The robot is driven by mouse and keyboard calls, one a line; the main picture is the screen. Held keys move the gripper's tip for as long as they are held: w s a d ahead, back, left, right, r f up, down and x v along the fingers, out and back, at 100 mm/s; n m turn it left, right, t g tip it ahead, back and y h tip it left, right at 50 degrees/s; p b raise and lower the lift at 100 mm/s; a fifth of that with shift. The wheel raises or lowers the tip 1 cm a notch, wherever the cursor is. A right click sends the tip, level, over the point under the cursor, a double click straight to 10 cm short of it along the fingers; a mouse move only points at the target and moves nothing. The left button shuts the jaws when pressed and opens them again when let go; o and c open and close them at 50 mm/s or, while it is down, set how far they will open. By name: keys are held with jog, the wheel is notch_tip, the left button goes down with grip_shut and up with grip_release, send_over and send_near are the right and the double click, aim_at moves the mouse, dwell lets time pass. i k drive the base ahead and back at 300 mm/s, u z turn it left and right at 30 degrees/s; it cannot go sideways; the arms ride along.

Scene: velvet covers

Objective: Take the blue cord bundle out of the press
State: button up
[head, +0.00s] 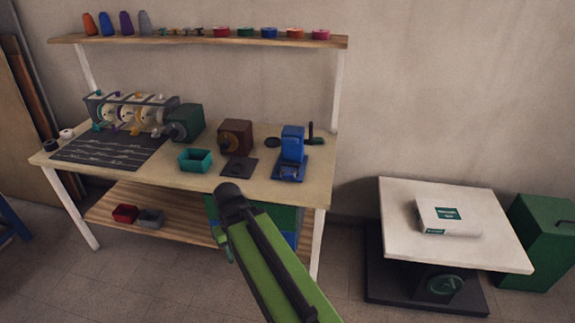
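A blue machine that looks like the press (292,145) stands upright at the right end of the workbench, with a dark lever at its right side and a blue base. I cannot make out a separate blue cord bundle; something small and blue sits low at the front of the press, but it is too small to tell apart. My green arm reaches up from the bottom of the view, and its dark joint is in front of the bench's front edge, left of and below the press. My gripper's fingertips do not show.
The workbench (215,184) also holds a teal bin (195,160), a brown machine (235,137), a dark green motor box (186,122) and a spool rack (130,110). At right, a white table (400,205) bears a white box (448,217) beside a green bin (545,243).

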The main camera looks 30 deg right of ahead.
aim_at(286, 174)
jog(key=z, duration=0.05)
jog(key=i, duration=0.8)
jog(key=u, duration=0.7)
jog(key=i, duration=0.6)
jog(key=u, duration=0.3)
